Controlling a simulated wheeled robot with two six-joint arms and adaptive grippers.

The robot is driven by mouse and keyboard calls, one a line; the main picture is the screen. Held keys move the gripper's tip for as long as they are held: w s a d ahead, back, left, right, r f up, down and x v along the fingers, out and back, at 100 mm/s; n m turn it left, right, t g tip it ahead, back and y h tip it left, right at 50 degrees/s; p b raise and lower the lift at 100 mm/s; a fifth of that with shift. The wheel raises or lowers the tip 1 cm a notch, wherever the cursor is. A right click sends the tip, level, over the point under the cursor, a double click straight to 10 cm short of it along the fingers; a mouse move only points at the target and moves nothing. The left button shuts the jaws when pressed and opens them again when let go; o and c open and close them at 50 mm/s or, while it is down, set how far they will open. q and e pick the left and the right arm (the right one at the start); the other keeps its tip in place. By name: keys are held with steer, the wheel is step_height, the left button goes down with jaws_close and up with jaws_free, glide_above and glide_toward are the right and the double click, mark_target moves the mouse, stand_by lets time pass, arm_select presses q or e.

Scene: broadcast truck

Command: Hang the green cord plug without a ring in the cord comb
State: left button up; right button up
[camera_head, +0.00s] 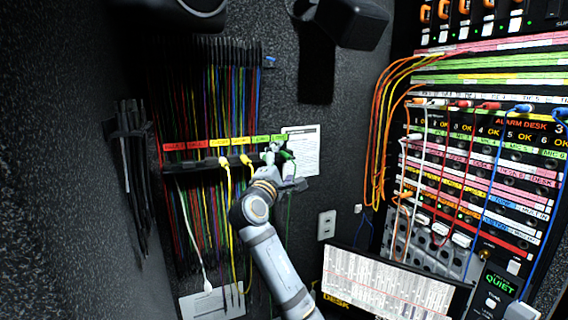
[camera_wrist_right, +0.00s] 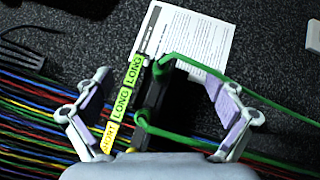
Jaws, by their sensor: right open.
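The cord comb (camera_head: 205,165) is a dark bar on the back wall, with cords hanging from it and coloured labels above. In the right wrist view the comb (camera_wrist_right: 152,98) runs between my fingers, beside green LONG labels. Two green cords show there: one at the comb's end (camera_wrist_right: 162,66), one lower (camera_wrist_right: 142,120). A green plug (camera_head: 288,155) shows by the comb's right end in the head view. I cannot tell which has a ring. My right gripper (camera_head: 280,162) is at that end; in its wrist view the gripper (camera_wrist_right: 158,108) is open around the comb and green cords.
A white printed sheet (camera_head: 304,150) is on the wall behind the gripper. Yellow cords (camera_head: 226,180) hang just left of it. A wall outlet (camera_head: 327,225) is lower right. A patch panel (camera_head: 475,150) with plugged cords and a tilted screen (camera_head: 390,285) fill the right.

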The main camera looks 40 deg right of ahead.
steer(key=shift+s, duration=0.1)
steer(key=shift+s+a, duration=0.25)
steer(key=shift+s, duration=0.45)
steer(key=shift+s+a, duration=0.2)
steer(key=shift+s, duration=0.45)
steer(key=s, duration=0.1)
steer(key=s+a, duration=0.1)
steer(key=s, duration=0.2)
steer(key=shift+s+a, duration=0.3)
steer(key=shift+s, duration=0.1)
